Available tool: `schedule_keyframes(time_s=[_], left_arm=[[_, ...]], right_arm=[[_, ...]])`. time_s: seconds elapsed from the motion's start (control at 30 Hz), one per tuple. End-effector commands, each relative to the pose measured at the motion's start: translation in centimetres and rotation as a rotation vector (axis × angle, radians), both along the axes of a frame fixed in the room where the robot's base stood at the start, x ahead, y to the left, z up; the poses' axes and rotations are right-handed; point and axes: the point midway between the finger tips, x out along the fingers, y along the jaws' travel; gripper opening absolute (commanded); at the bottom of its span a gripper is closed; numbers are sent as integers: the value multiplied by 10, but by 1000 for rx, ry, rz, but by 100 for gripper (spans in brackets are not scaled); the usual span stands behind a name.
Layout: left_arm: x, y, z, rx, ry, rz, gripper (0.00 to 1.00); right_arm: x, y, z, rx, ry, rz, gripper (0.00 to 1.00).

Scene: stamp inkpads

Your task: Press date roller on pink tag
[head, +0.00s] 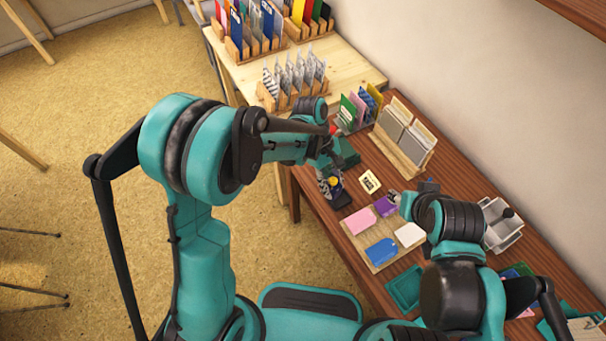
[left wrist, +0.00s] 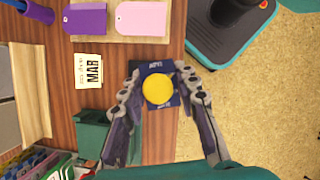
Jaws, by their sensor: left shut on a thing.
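The pink tag (head: 359,221) lies flat on a light wooden board (head: 377,258) on the brown table; it also shows at the top of the left wrist view (left wrist: 141,18). My left gripper (head: 332,188) is shut on a dark blue piece with a round yellow top (left wrist: 158,89), which I take to be the date roller. It is beside the board, on the side away from the blue tag, apart from the pink tag. Its underside is hidden. My right gripper (head: 395,198) is near the purple tag (head: 385,206); its fingers are too small to judge.
A blue tag (head: 382,250) and a white tag (head: 409,235) lie on the same board. A cream card marked MAR (left wrist: 89,70) lies near the left gripper. A green box (left wrist: 92,130) stands close to it. Wooden racks (head: 404,142) line the wall side.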

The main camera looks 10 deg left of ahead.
Motion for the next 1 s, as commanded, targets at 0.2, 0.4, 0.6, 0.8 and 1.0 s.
schedule_keyframes(time_s=[0.2, 0.4, 0.6, 0.8, 1.0], left_arm=[[-33, -66, 11, -1, 0, 344, 2], [-48, -93, 16, 0, 0, 519, 2], [-51, -98, 14, 1, 1, 565, 2], [-51, -98, -2, 3, 1, 564, 2], [-51, -98, -24, 3, 1, 564, 2]], right_arm=[[0, 0, -1, 0, 0, 0, 40], [0, 0, -2, 0, 0, 0, 40], [0, 0, -5, 0, 0, 0, 40], [0, 0, -18, 0, 0, 0, 40], [0, 0, -36, 0, 0, 0, 40]])
